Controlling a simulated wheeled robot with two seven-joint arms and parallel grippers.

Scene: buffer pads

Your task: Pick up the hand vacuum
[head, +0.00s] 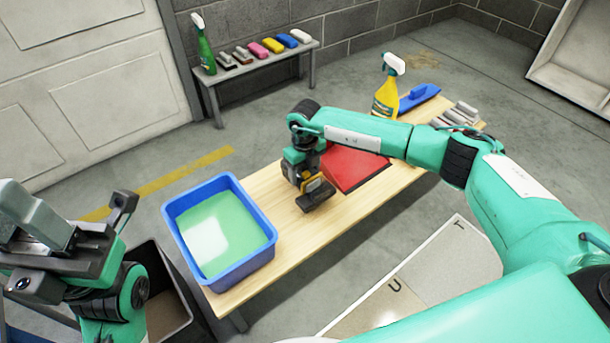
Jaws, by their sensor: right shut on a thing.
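My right gripper (308,180) points down over the wooden bench, right of the blue tub. It is shut on a small dark thing with a yellow part, which looks like the hand vacuum (318,196). The gripper hides much of it, and its flat dark foot is at or just above the bench top; I cannot tell which. My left gripper (38,215) is at the lower left, away from the bench. Its grey fingers are seen at an angle that does not show whether they are apart.
The blue tub (218,284) holds greenish liquid. A red thing (352,168) lies beside my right gripper. A yellow spray bottle (385,98), a blue tool (420,97) and several brushes (460,115) stand at the bench's far end. A side bench (260,62) holds cleaning items.

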